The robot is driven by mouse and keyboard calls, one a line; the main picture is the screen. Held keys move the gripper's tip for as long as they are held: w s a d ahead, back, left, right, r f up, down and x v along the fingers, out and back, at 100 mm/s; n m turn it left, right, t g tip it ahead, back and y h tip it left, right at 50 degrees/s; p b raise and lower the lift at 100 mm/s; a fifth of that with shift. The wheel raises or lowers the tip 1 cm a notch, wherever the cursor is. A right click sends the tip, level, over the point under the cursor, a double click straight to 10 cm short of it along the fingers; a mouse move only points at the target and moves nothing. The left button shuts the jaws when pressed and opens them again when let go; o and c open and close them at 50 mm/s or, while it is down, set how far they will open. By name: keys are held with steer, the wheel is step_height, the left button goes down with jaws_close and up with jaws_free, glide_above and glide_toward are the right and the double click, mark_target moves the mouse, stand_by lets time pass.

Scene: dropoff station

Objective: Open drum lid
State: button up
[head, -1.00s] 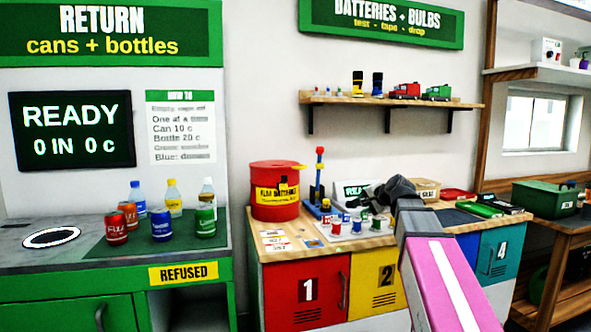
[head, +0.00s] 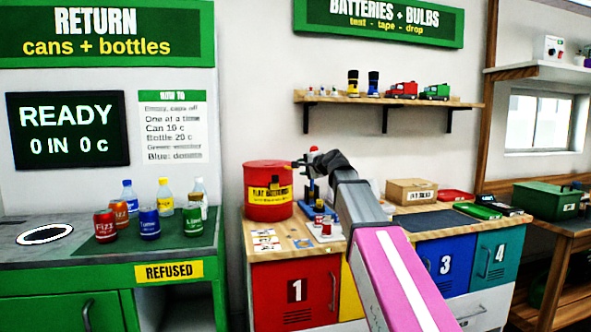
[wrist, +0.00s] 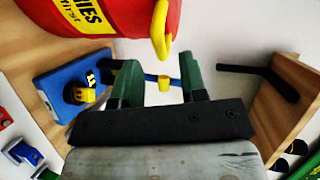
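The red drum (head: 267,212) with a yellow battery label stands at the left end of the wooden counter. Its flat red lid (head: 270,164) appears shut. In the wrist view the drum (wrist: 125,18) fills the top, and a yellow loop handle (wrist: 160,30) hangs at its edge. My gripper (head: 306,162) is just right of the drum's upper edge. In the wrist view its two green fingers (wrist: 160,72) are spread apart, with the loop a little beyond them and not held. A blue and yellow part shows behind the gap.
A blue tester stand (head: 312,190) is right beside the drum, behind and below my gripper. Small batteries and cards lie on the counter in front. A cardboard box (head: 411,191) stands further right. A wall shelf (head: 390,101) hangs above. Cans and bottles stand on the left counter.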

steer(key=x, duration=0.5)
steer(key=shift+w, duration=0.15)
jaws_close()
steer(key=shift+f, duration=0.1)
